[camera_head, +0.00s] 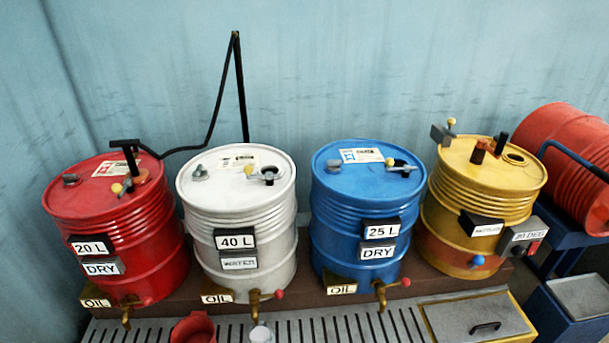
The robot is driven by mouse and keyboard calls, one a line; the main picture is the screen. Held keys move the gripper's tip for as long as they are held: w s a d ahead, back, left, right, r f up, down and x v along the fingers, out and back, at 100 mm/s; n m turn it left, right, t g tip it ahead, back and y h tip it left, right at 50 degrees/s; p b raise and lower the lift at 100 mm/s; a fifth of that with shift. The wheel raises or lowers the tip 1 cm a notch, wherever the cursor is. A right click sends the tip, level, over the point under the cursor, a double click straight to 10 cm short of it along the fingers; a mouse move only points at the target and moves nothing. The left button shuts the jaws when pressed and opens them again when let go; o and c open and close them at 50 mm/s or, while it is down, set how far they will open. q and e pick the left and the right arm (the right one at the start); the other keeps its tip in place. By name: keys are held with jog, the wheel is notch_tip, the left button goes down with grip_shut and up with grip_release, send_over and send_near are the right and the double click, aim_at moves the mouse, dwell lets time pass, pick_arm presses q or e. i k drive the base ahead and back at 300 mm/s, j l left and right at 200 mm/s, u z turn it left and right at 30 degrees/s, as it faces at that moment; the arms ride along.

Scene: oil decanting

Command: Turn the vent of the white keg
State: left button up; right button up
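The white keg (208,215) stands upright, second from the left, labelled "40 L" with a second plate below it that is hard to read. On its lid, right of centre, sits a vent (268,176) with a dark body and a small lever. The lever has a yellow ball end pointing left. A grey cap (200,173) sits on the lid's left side. A brass tap (254,300) with a red knob is low on its front. Neither of my grippers shows in the head view.
A red keg (150,235) with a pump and hose stands left, a blue keg (340,225) right, then a yellow keg (450,225). A slatted grate (330,328) runs in front, with a red vessel (193,328) on it. Space above the white lid is clear.

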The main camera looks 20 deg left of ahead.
aim_at(199, 173)
jog(key=u, duration=1.35)
